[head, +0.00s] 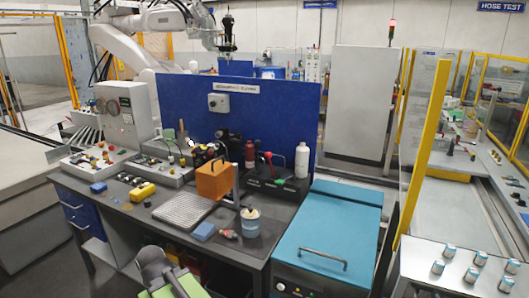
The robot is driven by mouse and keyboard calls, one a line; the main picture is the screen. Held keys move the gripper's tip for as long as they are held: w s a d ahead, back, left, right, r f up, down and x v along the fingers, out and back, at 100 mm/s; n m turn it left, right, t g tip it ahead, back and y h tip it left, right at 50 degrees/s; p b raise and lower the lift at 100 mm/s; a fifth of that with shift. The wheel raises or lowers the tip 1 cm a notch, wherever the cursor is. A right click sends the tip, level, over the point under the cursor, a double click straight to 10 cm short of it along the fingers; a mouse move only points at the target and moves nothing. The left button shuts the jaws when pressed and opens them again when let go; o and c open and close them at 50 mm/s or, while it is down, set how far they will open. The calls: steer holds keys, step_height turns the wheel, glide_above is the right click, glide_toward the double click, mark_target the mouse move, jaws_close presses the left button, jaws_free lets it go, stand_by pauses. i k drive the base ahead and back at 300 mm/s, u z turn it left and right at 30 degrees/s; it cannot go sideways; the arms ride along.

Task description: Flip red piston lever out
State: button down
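A small red part (268,156) sits at the top of a black device (272,181) at the back right of the workbench, in front of the blue panel. It looks like the handle of a lever, but it is too small to tell which way it is flipped. Another dark red item (249,154), bottle-like, stands just left of it. A dark grey rounded part with green below it shows at the bottom edge and may be my arm. No fingertips of my gripper can be made out, and nothing touches the red part.
The dark workbench (130,212) carries an orange box (213,181), a ribbed metal tray (183,210), a blue-and-white cup (250,224) and a white bottle (302,160). A teal-topped cabinet (335,222) stands to its right. A yellow post (421,150) rises further right.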

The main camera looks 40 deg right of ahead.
mark_target(268, 154)
steer(key=u, duration=0.35)
steer(key=k, duration=1.2)
steer(key=u, duration=0.1)
steer(key=i, duration=0.7)
steer(key=z, duration=0.5)
steer(key=i, duration=1.45)
steer(key=u, duration=0.65)
